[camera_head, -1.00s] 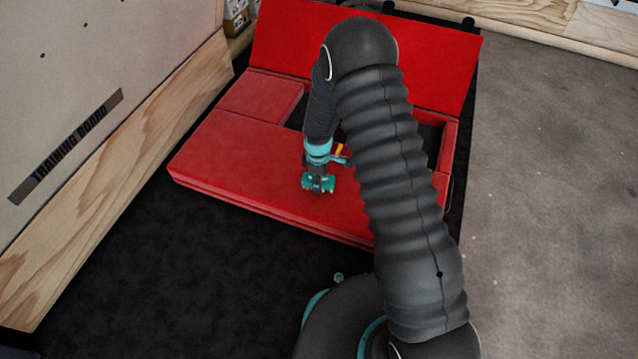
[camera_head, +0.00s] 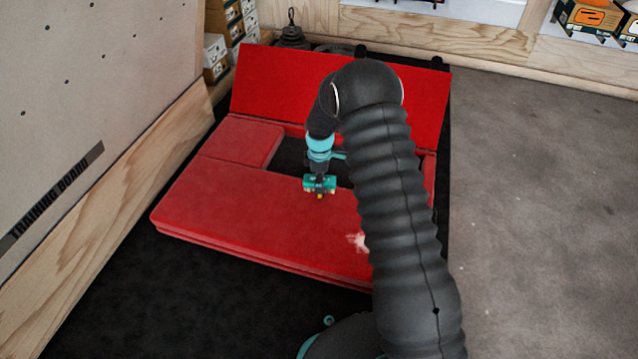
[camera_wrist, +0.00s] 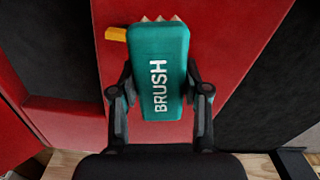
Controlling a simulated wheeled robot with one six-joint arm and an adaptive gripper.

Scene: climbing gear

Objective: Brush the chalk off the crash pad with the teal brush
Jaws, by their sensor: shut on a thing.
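The teal brush (camera_head: 321,184) is held in my gripper (camera_head: 319,172), above the red crash pad (camera_head: 240,205) near the edge of its dark opening. In the wrist view the brush (camera_wrist: 160,75), lettered "BRUSH", lies between the two fingers of my gripper (camera_wrist: 160,105), which are shut on it. A yellow piece sticks out at its upper left. A pale chalk patch (camera_head: 357,241) shows on the pad's front part, partly hidden by my arm. Pale points show just past the brush's far end in the wrist view; I cannot tell whether they are bristles or chalk.
The pad's raised red back panel (camera_head: 275,90) stands behind. A wood-edged training board (camera_head: 90,110) leans along the left. Small boxes (camera_head: 215,55) and a dark item (camera_head: 291,35) stand at the back. Grey floor (camera_head: 530,190) is clear on the right.

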